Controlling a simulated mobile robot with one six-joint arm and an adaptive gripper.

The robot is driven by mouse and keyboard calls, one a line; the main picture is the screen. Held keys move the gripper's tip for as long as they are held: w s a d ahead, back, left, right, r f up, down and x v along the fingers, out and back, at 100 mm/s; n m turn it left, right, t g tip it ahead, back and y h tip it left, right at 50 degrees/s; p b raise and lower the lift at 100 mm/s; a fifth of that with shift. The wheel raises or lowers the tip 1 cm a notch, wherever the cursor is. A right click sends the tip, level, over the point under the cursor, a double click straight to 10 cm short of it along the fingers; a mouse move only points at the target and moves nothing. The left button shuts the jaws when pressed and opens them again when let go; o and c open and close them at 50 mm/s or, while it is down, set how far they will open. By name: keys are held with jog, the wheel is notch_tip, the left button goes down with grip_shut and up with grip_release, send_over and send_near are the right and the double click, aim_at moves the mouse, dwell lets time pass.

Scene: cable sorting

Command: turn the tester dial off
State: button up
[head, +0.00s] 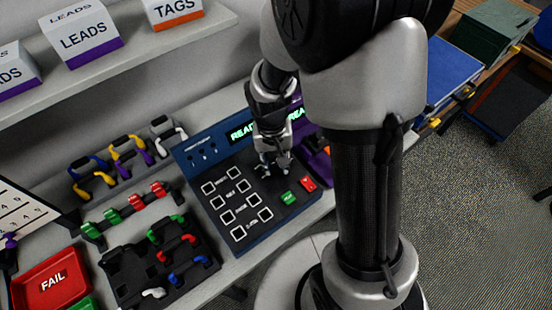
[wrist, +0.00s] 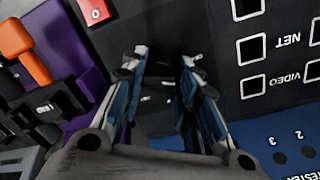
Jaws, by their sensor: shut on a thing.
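The tester (head: 214,168) is a dark panel with a blue edge, white-framed sockets and a lit green display (head: 241,132). Its panel also shows in the wrist view (wrist: 215,40). My gripper (head: 273,168) is down at the panel's right part, below the display. In the wrist view my gripper (wrist: 164,58) has its two fingers a little apart, closed on the dark tester dial (wrist: 163,72). The dial is dark on dark, so its outline and pointer setting cannot be made out. The fingers and wrist hide it in the head view.
A green button (head: 288,197) and a red button (head: 308,184) sit close to my gripper. A black tray (head: 125,285) with coloured cables, a red FAIL bin (head: 35,292) and a cable rack (head: 125,215) are to the left. A shelf (head: 130,55) with label boxes is behind.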

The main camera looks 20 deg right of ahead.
aim_at(273, 164)
jog(key=shift+n+p, duration=0.6)
jog(key=shift+n, duration=1.6)
jog(key=o, duration=1.1)
jog(key=shift+r, duration=0.1)
jog(key=r, duration=1.1)
jog(key=shift+a+r, duration=0.4)
jog(key=shift+s, duration=0.1)
